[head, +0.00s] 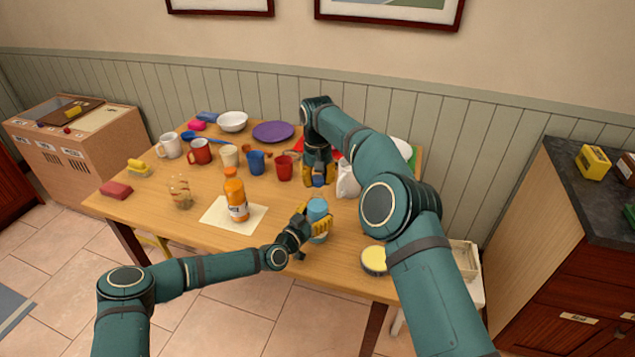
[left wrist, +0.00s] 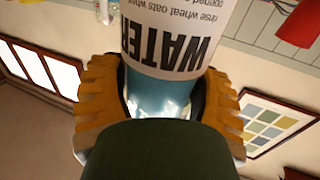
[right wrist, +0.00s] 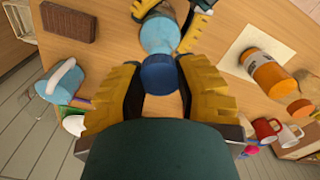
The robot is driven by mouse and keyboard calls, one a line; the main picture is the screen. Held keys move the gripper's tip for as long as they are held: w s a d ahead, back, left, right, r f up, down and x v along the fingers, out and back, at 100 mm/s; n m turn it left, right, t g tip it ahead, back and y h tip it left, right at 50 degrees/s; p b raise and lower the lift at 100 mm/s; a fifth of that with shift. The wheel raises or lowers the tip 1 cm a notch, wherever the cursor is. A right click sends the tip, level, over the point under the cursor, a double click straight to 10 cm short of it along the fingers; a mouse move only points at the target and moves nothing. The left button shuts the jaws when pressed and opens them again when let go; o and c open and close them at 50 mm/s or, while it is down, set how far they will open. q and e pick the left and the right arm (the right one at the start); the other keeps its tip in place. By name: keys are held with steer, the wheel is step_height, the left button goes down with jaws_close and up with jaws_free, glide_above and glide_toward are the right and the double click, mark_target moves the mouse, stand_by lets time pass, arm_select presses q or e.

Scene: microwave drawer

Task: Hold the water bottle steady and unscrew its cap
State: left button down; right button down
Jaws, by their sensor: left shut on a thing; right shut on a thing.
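The water bottle (head: 318,208) is light blue with a white label. My left gripper (head: 312,226) is shut around its body near the table's front edge. In the left wrist view, the bottle (left wrist: 160,92) sits between the yellow fingers, with the WATER lettering upside down. My right gripper (head: 318,178) points down behind and above the bottle in the head view. It is shut on the dark blue cap (right wrist: 158,74). In the head view the cap (head: 318,182) appears apart from the bottle top. In the right wrist view it overlaps the bottle (right wrist: 158,36).
An orange bottle (head: 236,196) stands on a pale mat (head: 216,214) left of the water bottle. A yellow-topped round container (head: 373,260) is to the right. Several mugs and cups, including a red cup (head: 282,169), stand farther back.

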steer(key=shift+r, duration=1.3)
arm_select(q)
jaws_free()
